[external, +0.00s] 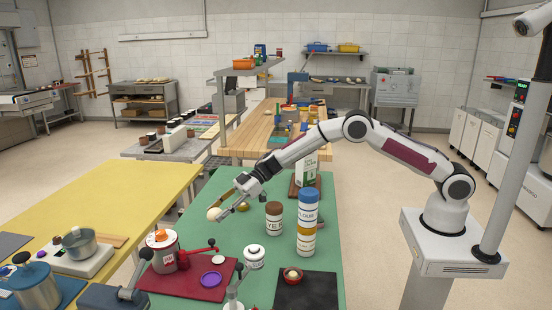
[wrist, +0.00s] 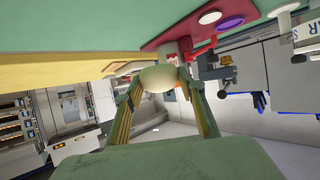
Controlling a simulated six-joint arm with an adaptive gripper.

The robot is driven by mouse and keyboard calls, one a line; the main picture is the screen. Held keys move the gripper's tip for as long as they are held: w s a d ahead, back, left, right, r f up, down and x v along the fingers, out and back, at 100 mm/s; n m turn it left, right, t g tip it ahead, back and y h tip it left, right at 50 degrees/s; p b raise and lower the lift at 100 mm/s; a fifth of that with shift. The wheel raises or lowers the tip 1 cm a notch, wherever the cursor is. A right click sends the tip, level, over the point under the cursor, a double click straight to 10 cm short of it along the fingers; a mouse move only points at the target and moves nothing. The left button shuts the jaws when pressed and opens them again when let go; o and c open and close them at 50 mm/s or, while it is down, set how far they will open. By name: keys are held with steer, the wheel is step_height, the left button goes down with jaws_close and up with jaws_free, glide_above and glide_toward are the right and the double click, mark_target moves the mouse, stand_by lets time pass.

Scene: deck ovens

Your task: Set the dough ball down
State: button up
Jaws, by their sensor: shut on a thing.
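The dough ball (external: 214,213) is pale cream and round. It shows at the left end of my gripper (external: 232,202) in the external view, above the left edge of the green table top (external: 230,239). In the wrist view the dough ball (wrist: 158,79) sits between the two fingertips of my gripper (wrist: 159,82). The fingers are shut on it. The ball appears to be held up off the table, near the gap beside the yellow table; its exact height is hard to tell.
The yellow table (external: 90,207) stands to the left. A brown-lidded jar (external: 274,218) and a blue-lidded flour canister (external: 308,208) stand right of my gripper. A red mat (external: 205,291) with a grey-and-orange pot (external: 161,250) and a dark mat (external: 308,292) lie nearer the camera.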

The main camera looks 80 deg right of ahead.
mark_target(222, 239)
steer(key=shift+f, duration=0.65)
steer(key=shift+f, duration=0.1)
steer(key=shift+f, duration=3.25)
steer(key=shift+f, duration=0.65)
steer(key=o, duration=1.2)
steer(key=shift+r, duration=5)
